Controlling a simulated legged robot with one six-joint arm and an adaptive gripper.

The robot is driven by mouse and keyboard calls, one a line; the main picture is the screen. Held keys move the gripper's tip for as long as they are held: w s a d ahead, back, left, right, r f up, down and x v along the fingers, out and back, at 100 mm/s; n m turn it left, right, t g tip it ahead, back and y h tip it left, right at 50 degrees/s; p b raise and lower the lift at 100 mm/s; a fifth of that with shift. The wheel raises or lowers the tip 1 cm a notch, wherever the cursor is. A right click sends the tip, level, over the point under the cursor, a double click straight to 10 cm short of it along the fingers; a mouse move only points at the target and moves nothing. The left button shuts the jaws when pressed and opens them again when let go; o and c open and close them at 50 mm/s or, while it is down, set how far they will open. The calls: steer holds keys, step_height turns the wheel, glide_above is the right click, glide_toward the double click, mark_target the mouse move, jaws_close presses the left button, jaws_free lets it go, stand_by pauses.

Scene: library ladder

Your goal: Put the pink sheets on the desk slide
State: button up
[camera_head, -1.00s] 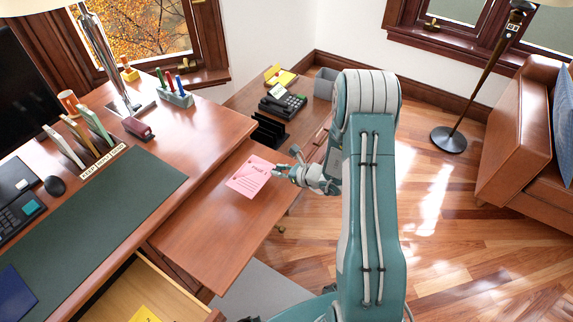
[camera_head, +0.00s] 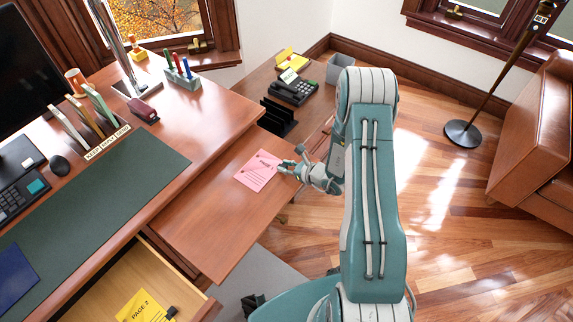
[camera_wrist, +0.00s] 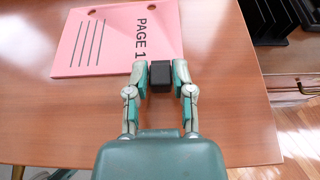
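The pink sheets (camera_head: 257,173), marked "PAGE 1" in the wrist view (camera_wrist: 98,40), lie flat on the reddish wooden desk slide (camera_head: 205,225). A small black block, seemingly a clip (camera_wrist: 161,76), is at the sheets' right edge. My gripper (camera_head: 290,158) is low over the slide at that edge. In the wrist view its two fingers (camera_wrist: 160,82) stand close on either side of the black clip. Whether they press on it cannot be told.
The main desk (camera_head: 215,112) with its green mat (camera_head: 95,200) rises on the left. An open drawer (camera_head: 195,300) below holds yellow sheets (camera_head: 140,306). A black rack (camera_head: 277,118) and a phone (camera_head: 293,91) stand beyond the slide. The slide's front part is bare.

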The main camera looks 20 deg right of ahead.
steer(key=shift+o, duration=0.9)
steer(key=shift+d, duration=0.15)
steer(key=shift+d+r, duration=0.1)
